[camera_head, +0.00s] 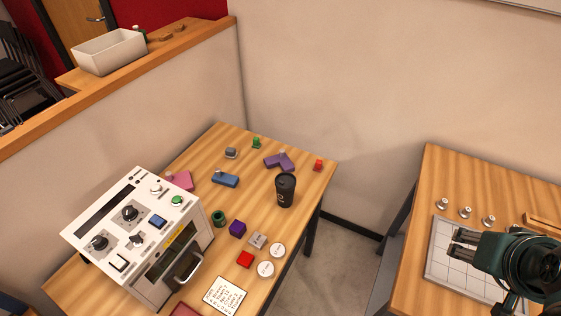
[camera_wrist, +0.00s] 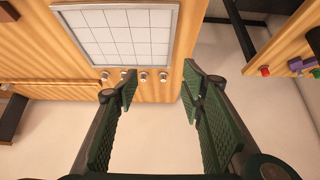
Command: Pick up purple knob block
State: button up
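A light purple block (camera_head: 279,161) lies near the back right of the left table; it looks like two angled pieces, and I cannot make out a clear knob. It probably also shows as a purple shape at the right edge in the wrist view (camera_wrist: 300,64). A darker purple cube (camera_head: 237,229) stands on the same table, left of and nearer than the black cup. My gripper (camera_head: 457,242) is above the right table, far from both purple things. In the wrist view my gripper (camera_wrist: 160,90) is open, with nothing between its fingers.
The black cup (camera_head: 285,190) stands by the left table's right edge. A white machine (camera_head: 137,225) stands at its left. A blue block (camera_head: 225,179) and red button (camera_head: 318,165) are also there. A floor gap separates the tables. A white grid plate (camera_head: 440,262) lies below my gripper.

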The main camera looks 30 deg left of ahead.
dwell(0.3)
jog(key=o, duration=1)
jog(key=shift+o, duration=0.2)
jog(key=w+a+r+n+g+y+p, duration=0.1)
jog(key=w+a+r+n, duration=0.2)
jog(key=w+a, duration=0.3)
jog(key=w+a+r+n+g+p, duration=0.1)
jog(key=w+a+r+n+p, duration=0.15)
jog(key=w+a, duration=0.3)
jog(key=w+a+n+g+p, duration=0.1)
jog(key=w+a+n, duration=0.2)
jog(key=w+a, duration=0.4)
jog(key=w+a+n+g+p, duration=0.15)
jog(key=w+a, duration=0.25)
jog(key=a, duration=0.5)
jog(key=w+a+f+n+g+p, duration=0.1)
jog(key=a+f+n, duration=0.2)
jog(key=a+f, duration=0.3)
jog(key=a+f+n+p, duration=0.1)
jog(key=a+f+n, duration=0.2)
jog(key=a, duration=1.3)
jog(key=w+a+f+n+g+h+p, duration=0.1)
jog(key=a+f+n, duration=0.2)
jog(key=a+f, duration=0.6)
jog(key=shift+w+a+f+g+p, duration=0.3)
jog(key=shift+a+f+g+p, duration=0.1)
jog(key=shift+a, duration=0.55)
